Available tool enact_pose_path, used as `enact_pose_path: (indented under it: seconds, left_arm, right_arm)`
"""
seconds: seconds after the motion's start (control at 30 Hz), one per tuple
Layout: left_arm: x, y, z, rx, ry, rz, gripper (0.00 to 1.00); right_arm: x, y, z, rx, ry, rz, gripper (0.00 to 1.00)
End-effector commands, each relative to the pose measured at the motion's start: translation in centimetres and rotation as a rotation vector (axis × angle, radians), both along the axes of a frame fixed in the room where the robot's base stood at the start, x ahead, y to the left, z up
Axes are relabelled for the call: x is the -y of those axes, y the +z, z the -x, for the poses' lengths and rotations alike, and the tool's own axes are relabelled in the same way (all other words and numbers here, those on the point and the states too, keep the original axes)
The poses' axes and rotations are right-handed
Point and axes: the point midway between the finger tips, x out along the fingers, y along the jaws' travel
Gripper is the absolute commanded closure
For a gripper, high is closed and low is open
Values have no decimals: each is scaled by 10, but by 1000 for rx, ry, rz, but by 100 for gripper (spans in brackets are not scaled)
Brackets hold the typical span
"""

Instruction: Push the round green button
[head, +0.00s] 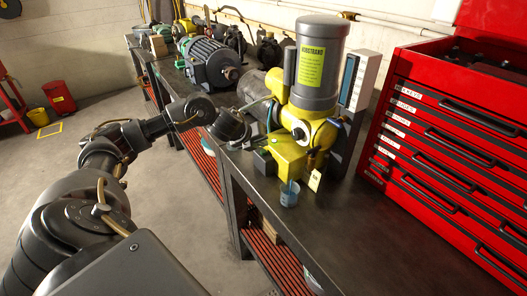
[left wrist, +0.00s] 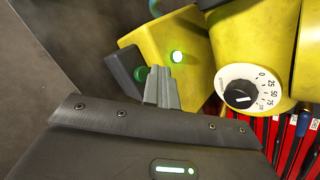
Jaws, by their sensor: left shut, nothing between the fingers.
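A yellow box (head: 288,157) sits low on the front of a yellow and grey motor unit on the bench. In the left wrist view its face carries a round lit green button (left wrist: 177,56). A second green spot (left wrist: 142,74) shows left of my fingers, partly hidden. My left gripper (left wrist: 160,84) is shut and empty, its fingertips just below the lit button in the picture; I cannot tell whether they touch the box. In the head view the left gripper (head: 236,128) is beside the motor unit, left of the box. My right gripper is not in view.
A white dial (left wrist: 240,88) with numbers is right of the button. A dark block (head: 263,162) adjoins the box. A red tool chest (head: 450,130) is at the right. The bench front (head: 330,230) is clear.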

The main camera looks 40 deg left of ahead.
Motion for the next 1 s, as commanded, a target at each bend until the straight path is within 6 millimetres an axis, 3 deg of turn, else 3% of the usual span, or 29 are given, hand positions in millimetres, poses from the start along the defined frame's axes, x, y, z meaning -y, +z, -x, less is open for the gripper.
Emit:
enact_pose_path:
  seconds: [1.0]
  left_arm:
    - [0,-11,0,0,0,0,100]
  right_arm:
    - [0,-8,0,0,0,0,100]
